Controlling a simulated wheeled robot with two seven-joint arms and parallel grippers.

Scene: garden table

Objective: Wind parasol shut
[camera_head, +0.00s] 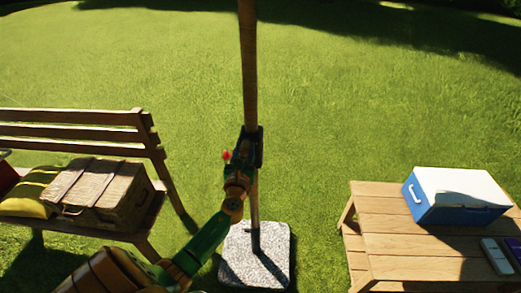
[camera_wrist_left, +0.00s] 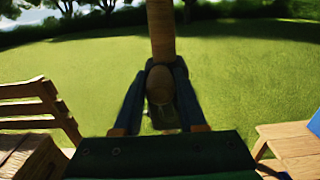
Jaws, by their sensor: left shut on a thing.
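The parasol's brown pole (camera_head: 249,70) stands upright in a square speckled stone base (camera_head: 270,262). The pole also shows in the left wrist view (camera_wrist_left: 161,30). My left gripper (camera_head: 250,146) is at the pole's mid height, around a dark housing there. In the left wrist view its two fingers (camera_wrist_left: 162,85) are on either side of a round brown knob (camera_wrist_left: 160,84), apparently the crank's, and are shut on it. The rest of the crank is hidden by the gripper. The canopy is out of view. My right gripper is not in view.
A wooden bench (camera_head: 75,150) at the left holds a wicker basket (camera_head: 115,192) and a yellow striped item (camera_head: 28,192). A slatted wooden table (camera_head: 400,225) at the right carries a blue-and-white cooler (camera_head: 455,195). Open grass lies behind the pole.

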